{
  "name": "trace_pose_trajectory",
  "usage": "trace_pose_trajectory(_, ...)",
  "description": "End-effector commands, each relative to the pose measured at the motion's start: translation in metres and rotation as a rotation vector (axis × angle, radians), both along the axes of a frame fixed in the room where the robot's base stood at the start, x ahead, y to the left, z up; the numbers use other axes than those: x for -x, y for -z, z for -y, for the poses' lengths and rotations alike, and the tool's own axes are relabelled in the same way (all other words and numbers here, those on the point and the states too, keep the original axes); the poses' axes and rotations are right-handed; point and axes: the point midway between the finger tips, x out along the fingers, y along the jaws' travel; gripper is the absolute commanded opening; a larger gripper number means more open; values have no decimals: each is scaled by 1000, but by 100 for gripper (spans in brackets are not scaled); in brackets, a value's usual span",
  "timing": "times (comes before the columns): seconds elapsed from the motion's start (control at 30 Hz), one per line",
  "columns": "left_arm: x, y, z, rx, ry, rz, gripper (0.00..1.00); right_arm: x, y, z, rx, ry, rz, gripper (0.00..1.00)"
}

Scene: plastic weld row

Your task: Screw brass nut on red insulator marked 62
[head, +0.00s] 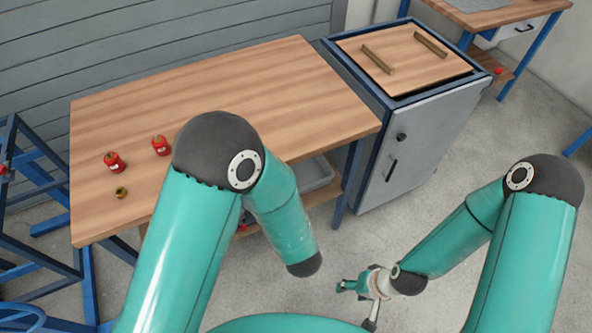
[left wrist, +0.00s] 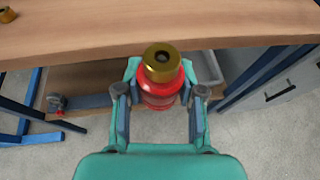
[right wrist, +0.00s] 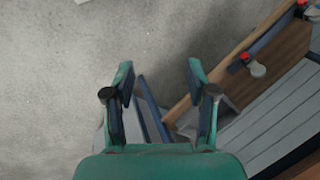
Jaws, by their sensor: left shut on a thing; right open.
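My left gripper (left wrist: 161,78) is shut on a red insulator (left wrist: 160,96) with a brass top. It holds it upright in front of the table edge in the left wrist view; no mark is readable. In the head view this gripper and insulator are hidden. A loose brass nut (head: 121,193) lies on the wooden table (head: 250,85); a brass piece (left wrist: 8,14) also shows at the left wrist view's top left corner. Two other red insulators, one at left (head: 115,164) and one nearer the middle (head: 161,147), stand behind the nut. My right gripper (head: 355,305) is open and empty over the floor.
A grey cabinet (head: 415,140) with a wooden top and two wooden strips stands right of the table. A grey tray (head: 318,174) sits on the shelf below the table. Blue frames stand at the left. The table's back and right part is clear.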

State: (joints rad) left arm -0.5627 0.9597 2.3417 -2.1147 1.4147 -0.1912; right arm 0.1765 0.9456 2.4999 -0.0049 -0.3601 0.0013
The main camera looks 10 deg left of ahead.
Motion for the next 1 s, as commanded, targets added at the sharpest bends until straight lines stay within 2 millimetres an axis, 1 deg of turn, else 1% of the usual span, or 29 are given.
trace_pose_trajectory(0.03, -1, -4, -21, 2, -88, 5, 0, 0, 0, 0, 0, -1, 0, 56)
trace_pose_trajectory(0.07, 0, -5, -33, 2, -140, 6, 0, 0, 0, 0, 0, -1, 0, 56)
trace_pose_trajectory(0.1, 2, -7, -48, 3, -210, 5, 0, 0, 0, 0, 0, -1, 0, 56)
trace_pose_trajectory(0.2, 11, -11, -81, 3, -366, 2, 0, 0, 0, 0, 0, -1, 0, 56)
trace_pose_trajectory(0.3, 19, -13, -102, 3, -471, -1, 0, 0, 0, 0, 0, -1, 0, 56)
trace_pose_trajectory(0.4, 23, -14, -110, 1, -513, -4, 0, 0, 0, 0, 0, -1, 0, 56)
trace_pose_trajectory(0.6, 24, -14, -110, 2, -514, -5, 0, 0, 0, 0, 0, -1, 0, 56)
trace_pose_trajectory(0.63, 24, -14, -110, 2, -514, -5, 0, 0, 0, 0, 0, -1, 0, 53)
trace_pose_trajectory(0.7, 24, -14, -110, 1, -513, -5, 0, 0, 0, 0, 0, -1, 0, 42)
trace_pose_trajectory(1.0, 22, -14, -106, 1, -505, -4, 0, 0, 0, 0, 0, -2, 1, 42)
